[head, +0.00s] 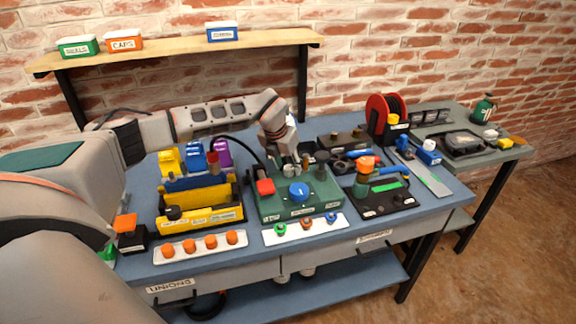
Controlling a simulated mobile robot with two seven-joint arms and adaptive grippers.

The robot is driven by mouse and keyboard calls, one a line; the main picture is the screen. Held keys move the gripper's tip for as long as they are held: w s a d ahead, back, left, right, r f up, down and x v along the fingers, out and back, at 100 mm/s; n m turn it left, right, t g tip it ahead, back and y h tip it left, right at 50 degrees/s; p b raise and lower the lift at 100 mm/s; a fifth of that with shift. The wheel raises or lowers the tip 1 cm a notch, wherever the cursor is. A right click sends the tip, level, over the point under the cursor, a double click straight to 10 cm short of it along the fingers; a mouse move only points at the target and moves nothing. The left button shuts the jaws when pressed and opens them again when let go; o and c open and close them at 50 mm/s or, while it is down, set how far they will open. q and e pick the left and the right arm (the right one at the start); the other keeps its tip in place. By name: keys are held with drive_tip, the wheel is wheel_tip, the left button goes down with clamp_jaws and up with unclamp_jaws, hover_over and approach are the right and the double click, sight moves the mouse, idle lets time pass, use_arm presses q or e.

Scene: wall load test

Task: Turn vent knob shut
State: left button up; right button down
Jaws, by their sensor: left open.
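A green test block (272,206) stands in the middle of the blue bench. The labels are too small to read, so I cannot tell for sure that the blue knob is the vent knob. My left gripper (291,166) is open, pointing down just behind the blue knob near the back of the block. I cannot tell whether its fingers touch anything; my arm hides part of the area behind. My right gripper is not in view.
A yellow tray (200,218) stands left of the block. White strips with orange fittings (202,246) and coloured caps (306,229) lie in front. A black panel with a blue handle (379,200) is close on the right. A red reel (386,117) and wall shelf (175,52) are behind.

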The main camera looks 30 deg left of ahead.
use_arm(q)
drive_tip(key=shift+w+f, duration=0.1)
drive_tip(key=shift+f, duration=0.05)
drive_tip(key=c, duration=1.1)
